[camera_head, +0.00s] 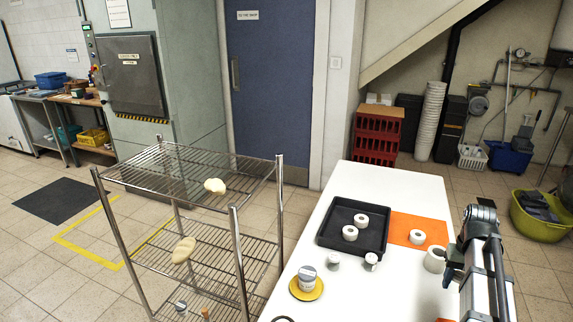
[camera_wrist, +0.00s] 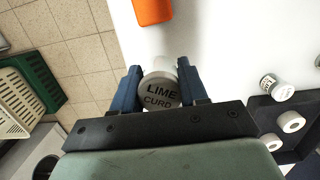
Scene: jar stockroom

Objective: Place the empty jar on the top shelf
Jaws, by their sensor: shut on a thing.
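In the wrist view, my gripper (camera_wrist: 160,98) is shut on a pale jar (camera_wrist: 160,88) whose face toward the camera reads LIME CURD. Its contents cannot be seen. Another jar (camera_head: 307,279) stands on a yellow saucer (camera_head: 318,292); small white jars (camera_head: 333,261) (camera_head: 371,261) are beside the tray.
A black tray (camera_head: 328,238) on the white table (camera_head: 400,182) holds white ring-topped pieces. An orange mat (camera_head: 400,222) bears another. The rack's middle shelf (camera_head: 225,265) holds a pale lump (camera_head: 183,250). Rack posts (camera_head: 238,260) stand between shelf and table. An orange object (camera_wrist: 152,10) shows in the wrist view.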

